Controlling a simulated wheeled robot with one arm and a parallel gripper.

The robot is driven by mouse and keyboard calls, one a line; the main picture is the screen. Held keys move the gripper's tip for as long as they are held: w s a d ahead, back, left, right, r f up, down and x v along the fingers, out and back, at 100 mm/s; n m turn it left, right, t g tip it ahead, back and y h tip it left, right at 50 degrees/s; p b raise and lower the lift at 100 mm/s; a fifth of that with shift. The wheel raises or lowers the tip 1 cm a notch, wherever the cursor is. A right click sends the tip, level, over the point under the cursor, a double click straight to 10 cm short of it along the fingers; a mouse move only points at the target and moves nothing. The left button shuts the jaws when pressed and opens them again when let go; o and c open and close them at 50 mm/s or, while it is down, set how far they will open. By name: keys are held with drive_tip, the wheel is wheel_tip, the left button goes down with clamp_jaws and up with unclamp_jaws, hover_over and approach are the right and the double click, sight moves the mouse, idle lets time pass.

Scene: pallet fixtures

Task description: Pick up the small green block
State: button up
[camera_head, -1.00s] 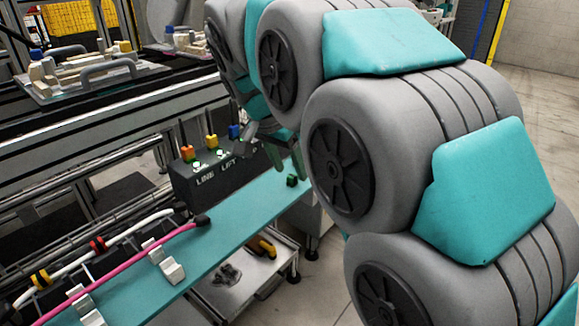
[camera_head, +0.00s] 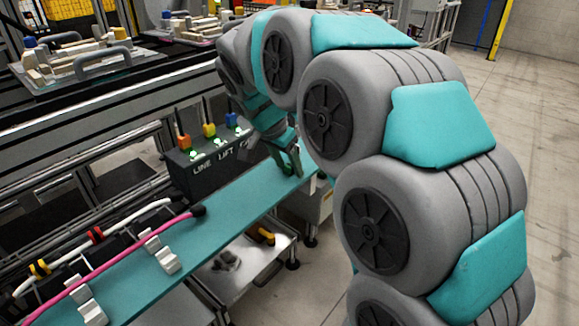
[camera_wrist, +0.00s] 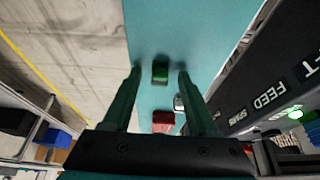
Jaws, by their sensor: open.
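The small green block (camera_wrist: 160,71) lies on the teal shelf (camera_wrist: 210,25) in the wrist view. My gripper (camera_wrist: 159,74) is open, with one finger on each side of the block and a gap at both sides. I cannot tell whether the fingertips touch the shelf. In the head view my gripper (camera_head: 291,172) is down at the far end of the shelf, and I cannot make out the block there.
A red block (camera_wrist: 163,121) and a small pale piece (camera_wrist: 178,102) lie close to the green block, towards my wrist. A dark control box (camera_head: 205,162) with coloured switches stands alongside. Pink cable (camera_head: 125,255) and white clips (camera_head: 165,255) occupy the nearer shelf.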

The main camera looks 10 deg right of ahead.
clamp_jaws()
idle(0.4)
